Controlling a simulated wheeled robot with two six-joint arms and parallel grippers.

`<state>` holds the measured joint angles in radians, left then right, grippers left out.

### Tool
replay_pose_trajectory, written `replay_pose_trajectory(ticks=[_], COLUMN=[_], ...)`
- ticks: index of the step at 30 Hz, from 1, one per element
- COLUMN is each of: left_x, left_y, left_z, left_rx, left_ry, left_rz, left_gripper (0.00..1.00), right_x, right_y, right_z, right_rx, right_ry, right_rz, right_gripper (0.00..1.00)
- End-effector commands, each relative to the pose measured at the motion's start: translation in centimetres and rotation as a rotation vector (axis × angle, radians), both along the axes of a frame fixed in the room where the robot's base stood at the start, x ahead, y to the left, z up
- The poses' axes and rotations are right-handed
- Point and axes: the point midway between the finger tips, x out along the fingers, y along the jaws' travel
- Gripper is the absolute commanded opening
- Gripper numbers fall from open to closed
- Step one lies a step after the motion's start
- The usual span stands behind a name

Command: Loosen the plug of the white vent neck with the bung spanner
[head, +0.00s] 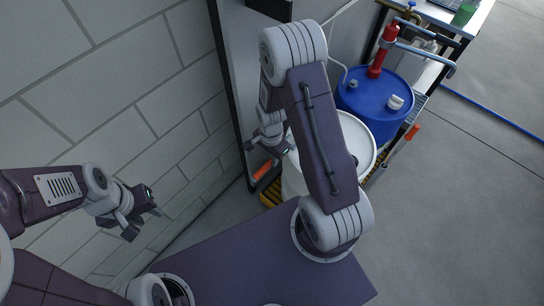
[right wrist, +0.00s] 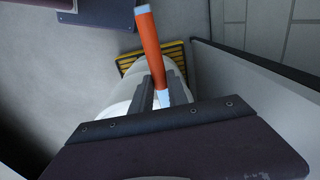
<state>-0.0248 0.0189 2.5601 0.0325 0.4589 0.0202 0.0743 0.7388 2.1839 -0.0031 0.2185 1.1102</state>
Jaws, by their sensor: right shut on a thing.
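My right gripper (head: 270,155) is shut on an orange-handled tool (head: 263,171), which looks like the bung spanner. In the right wrist view the orange handle (right wrist: 150,50) stands between the two fingers (right wrist: 160,95), with pale metal at both ends. A blue drum (head: 365,97) at the upper right carries a white neck (head: 396,102) on its top, probably the vent neck. A smaller grey fitting (head: 352,84) is also on its top. The right gripper is well to the left of the blue drum. My left gripper (head: 143,215) is empty and looks open, near the block wall.
A red pump (head: 380,50) stands on the blue drum. A white drum (head: 358,133), partly hidden by my right arm, stands in front of it. Another orange-ended bar (head: 412,132) is to the right. Yellow grating (right wrist: 174,55) lies below the right gripper. A dark upright panel is close by.

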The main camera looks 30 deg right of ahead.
Motion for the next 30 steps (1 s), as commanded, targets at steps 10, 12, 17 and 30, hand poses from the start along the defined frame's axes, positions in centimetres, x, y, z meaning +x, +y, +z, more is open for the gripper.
replay_pose_trajectory(ticks=[10, 12, 17, 30], left_x=[0.0, 0.0, 0.0, 0.0], left_y=[0.0, 0.0, 0.0, 0.0], left_z=[-2.6, -3.0, -2.8, -2.7], left_rx=[0.000, 0.000, 0.000, 0.000], left_ry=[0.000, 0.000, 0.000, 0.000], left_rz=[0.000, 0.000, 0.000, 0.000], left_gripper=[0.36, 0.36, 0.36, 0.36], right_x=[0.4, 0.5, 1.0, 1.6], right_y=[-1.1, -1.3, -2.4, -3.7], right_z=[-3.5, -4.1, -4.1, -4.2], right_rx=[0.000, 0.000, 0.000, 0.000], right_ry=[0.000, 0.001, -0.001, 0.000], right_rz=[0.000, 0.001, -0.001, 0.002], right_gripper=[0.00, 0.00, 0.00, 0.00])
